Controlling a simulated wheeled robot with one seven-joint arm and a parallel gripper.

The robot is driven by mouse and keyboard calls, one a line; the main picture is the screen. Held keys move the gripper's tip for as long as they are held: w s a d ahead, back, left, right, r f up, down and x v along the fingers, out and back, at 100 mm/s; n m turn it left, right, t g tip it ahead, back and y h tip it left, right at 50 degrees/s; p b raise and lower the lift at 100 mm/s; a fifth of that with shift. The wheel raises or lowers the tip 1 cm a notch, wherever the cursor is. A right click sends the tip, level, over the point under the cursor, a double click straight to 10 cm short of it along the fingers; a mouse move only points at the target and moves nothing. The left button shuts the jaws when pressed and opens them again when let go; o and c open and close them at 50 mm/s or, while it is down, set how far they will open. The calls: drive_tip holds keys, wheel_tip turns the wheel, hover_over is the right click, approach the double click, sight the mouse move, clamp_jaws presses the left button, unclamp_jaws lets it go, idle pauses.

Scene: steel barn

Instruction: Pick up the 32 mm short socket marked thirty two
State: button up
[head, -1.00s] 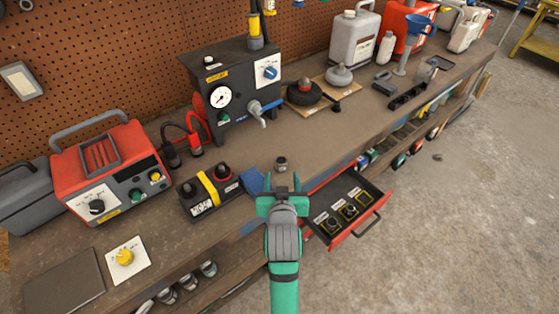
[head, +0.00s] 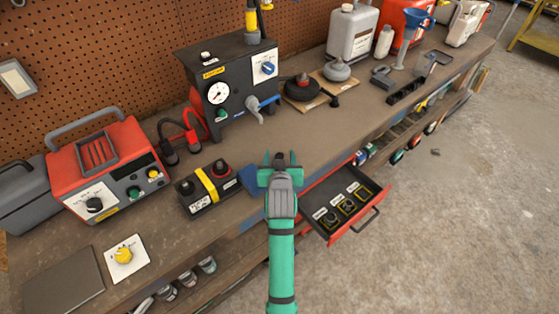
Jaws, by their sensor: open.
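My gripper (head: 280,159), green with a grey wrist, is over the bench top near its front edge, beside the open drawer. Its fingers are apart. A small dark shape shows between the fingers, where a small metal socket stood in the earlier view. The gripper hides most of it, and I cannot tell whether the fingers touch it. The open red drawer (head: 341,233) is at the right of my arm. It holds dark round sockets (head: 347,206) in yellow-outlined places with white labels, too small to read.
A battery (head: 208,188) with a yellow band and a blue block (head: 250,181) are left of the gripper. A dark test unit with a gauge (head: 218,93) stands behind. The red charger (head: 105,160) is farther left. Bare bench lies right of the gripper.

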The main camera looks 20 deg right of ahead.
drive_tip(key=shift+w, duration=0.15)
drive_tip(key=c, duration=1.3)
drive_tip(key=shift+r, duration=0.1)
